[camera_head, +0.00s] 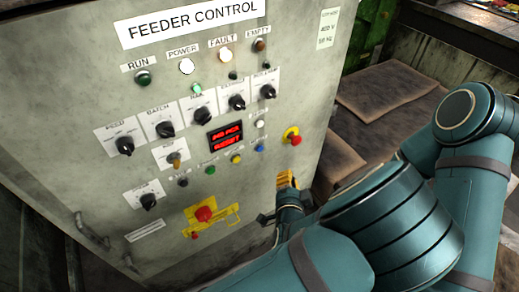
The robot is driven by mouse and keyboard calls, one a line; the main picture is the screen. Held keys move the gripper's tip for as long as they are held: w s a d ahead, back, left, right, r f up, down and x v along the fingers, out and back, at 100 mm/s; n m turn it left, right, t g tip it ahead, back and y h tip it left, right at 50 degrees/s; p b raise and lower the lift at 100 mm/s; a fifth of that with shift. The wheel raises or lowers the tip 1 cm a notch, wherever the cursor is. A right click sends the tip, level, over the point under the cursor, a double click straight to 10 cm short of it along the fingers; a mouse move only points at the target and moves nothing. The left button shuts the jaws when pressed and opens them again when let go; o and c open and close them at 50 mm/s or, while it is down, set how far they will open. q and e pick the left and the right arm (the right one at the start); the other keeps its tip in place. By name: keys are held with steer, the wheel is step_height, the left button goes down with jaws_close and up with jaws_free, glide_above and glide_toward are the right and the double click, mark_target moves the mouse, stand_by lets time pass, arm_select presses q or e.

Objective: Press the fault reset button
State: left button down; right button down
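The grey control cabinet (60,120) is headed FEEDER CONTROL. A lamp labelled FAULT (225,55) glows warm white near its top. A row of small buttons includes a green button (210,170), a yellow button (236,159) and a blue button (259,148); their labels are too small to read, so I cannot tell which is fault reset. A red display (226,137) is lit, its lower line seeming to read RESET.
A red mushroom button (292,136) on yellow is just above my gripper. Another red mushroom button (204,214) sits lower left. Several black rotary knobs line the panel. Handles (90,232) stick out at lower left. Brown flat sheets (385,95) lie right of the cabinet.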

mark_target(260, 148)
arm_select(q)
steer(key=shift+w, duration=0.1)
steer(key=w+a, duration=0.5)
steer(key=w, duration=0.2)
stand_by(0.5)
steer(key=shift+a, duration=0.1)
stand_by(1.3)
steer(key=shift+w+a+b, duration=0.2)
steer(key=shift+w+b, duration=0.1)
steer(key=shift+w+a, duration=0.3)
steer(key=shift+w, duration=0.05)
stand_by(0.9)
stand_by(0.3)
steer(key=shift+s+d, duration=0.5)
steer(key=shift+s, duration=0.2)
